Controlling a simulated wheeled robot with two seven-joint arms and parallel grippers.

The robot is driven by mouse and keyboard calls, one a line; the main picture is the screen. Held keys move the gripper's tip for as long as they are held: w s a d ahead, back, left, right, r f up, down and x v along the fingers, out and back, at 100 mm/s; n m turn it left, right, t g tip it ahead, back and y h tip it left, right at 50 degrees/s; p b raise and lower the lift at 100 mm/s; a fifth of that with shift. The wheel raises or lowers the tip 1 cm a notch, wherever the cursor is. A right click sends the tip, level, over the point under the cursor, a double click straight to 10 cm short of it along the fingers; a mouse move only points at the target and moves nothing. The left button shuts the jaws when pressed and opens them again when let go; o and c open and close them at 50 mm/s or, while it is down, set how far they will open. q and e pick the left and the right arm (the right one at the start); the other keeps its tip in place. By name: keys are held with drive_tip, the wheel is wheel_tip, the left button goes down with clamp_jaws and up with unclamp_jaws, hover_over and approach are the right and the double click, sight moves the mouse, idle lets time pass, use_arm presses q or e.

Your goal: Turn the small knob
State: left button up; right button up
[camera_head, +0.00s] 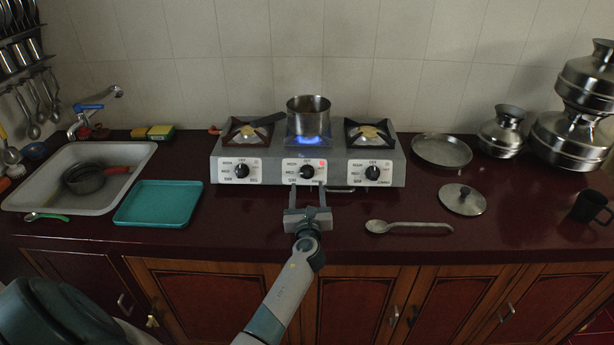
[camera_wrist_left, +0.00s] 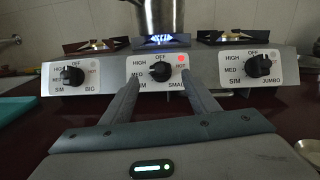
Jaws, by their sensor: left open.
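The small knob (camera_head: 307,171) is the black middle knob on the front of the grey stove (camera_head: 216,171). In the wrist view the small knob (camera_wrist_left: 160,72) sits on a white panel marked SMALL, with a red light lit at its upper right. A blue flame (camera_head: 309,147) burns under the steel pot (camera_head: 308,118) behind it. My left gripper (camera_head: 307,187) is open in front of the panel. In the wrist view its fingers (camera_wrist_left: 160,80) stand on either side of the knob, with nothing held. Contact with the knob cannot be told. My right gripper is out of view.
The big knob (camera_head: 242,171) and jumbo knob (camera_head: 372,173) flank the middle one. A spoon (camera_head: 408,227) and a lid (camera_head: 462,199) lie on the counter at right. A teal tray (camera_head: 158,204) and the sink (camera_head: 140,150) are at left.

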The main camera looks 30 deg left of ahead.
sight(307, 174)
use_arm(q)
drive_tip(key=x, duration=0.7)
drive_tip(key=c, duration=1.1)
